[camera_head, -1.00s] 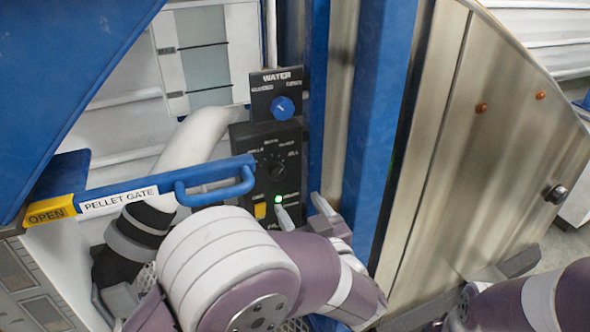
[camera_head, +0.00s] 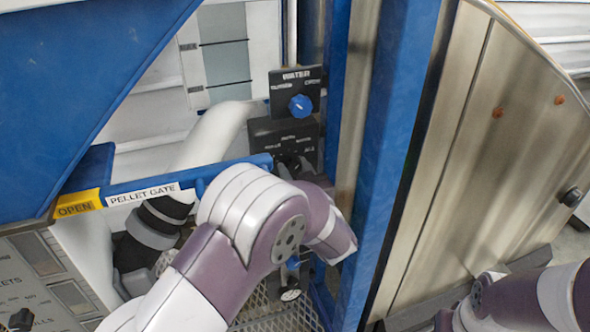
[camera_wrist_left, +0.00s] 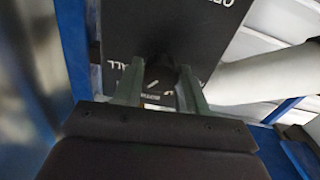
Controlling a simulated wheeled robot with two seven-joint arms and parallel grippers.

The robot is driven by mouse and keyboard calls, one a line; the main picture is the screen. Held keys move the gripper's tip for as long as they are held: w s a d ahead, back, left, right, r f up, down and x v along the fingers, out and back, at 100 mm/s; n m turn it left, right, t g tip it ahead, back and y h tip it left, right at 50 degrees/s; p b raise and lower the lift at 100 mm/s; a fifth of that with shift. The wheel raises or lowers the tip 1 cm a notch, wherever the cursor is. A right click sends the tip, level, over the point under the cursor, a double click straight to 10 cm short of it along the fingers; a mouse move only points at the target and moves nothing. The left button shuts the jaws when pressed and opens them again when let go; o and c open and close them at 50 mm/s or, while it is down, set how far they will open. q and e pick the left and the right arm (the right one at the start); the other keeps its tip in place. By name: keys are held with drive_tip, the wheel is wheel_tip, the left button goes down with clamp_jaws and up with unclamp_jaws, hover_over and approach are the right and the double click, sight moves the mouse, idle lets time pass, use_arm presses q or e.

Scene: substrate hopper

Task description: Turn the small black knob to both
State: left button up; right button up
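The small black knob (camera_wrist_left: 157,66) is on the black control panel (camera_head: 265,130) below the water panel. In the head view, my left wrist and fingers mostly cover it. In the left wrist view it is a dark, blurred shape between the two fingers of my left gripper (camera_wrist_left: 160,72). The fingers stand apart, one on each side of it, and I cannot make out contact. A short pale mark and small white lettering show between the fingers. In the head view my left gripper (camera_head: 291,163) is at the panel. My right gripper is out of view.
The blue water knob (camera_head: 300,105) is just above the black panel. The blue pellet gate handle (camera_head: 225,170) runs close to my left arm. A blue post (camera_head: 390,150) stands to the right, and a pale pipe (camera_head: 215,135) to the left.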

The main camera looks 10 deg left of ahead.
use_arm(q)
drive_tip(key=shift+c, duration=1.4)
drive_tip(key=shift+f+n+b, duration=0.15)
drive_tip(key=shift+n+b, duration=0.15)
drive_tip(key=shift+b, duration=0.25)
drive_tip(key=n+b, duration=0.5)
drive_tip(key=b, duration=0.1)
drive_tip(key=shift+f+b, duration=0.1)
drive_tip(key=shift+b, duration=0.25)
drive_tip(key=shift+r+n+b, duration=0.2)
drive_tip(key=shift+n+b, duration=0.9)
drive_tip(key=shift+b, duration=0.2)
drive_tip(key=o, duration=1.1)
drive_tip(key=shift+c, duration=0.2)
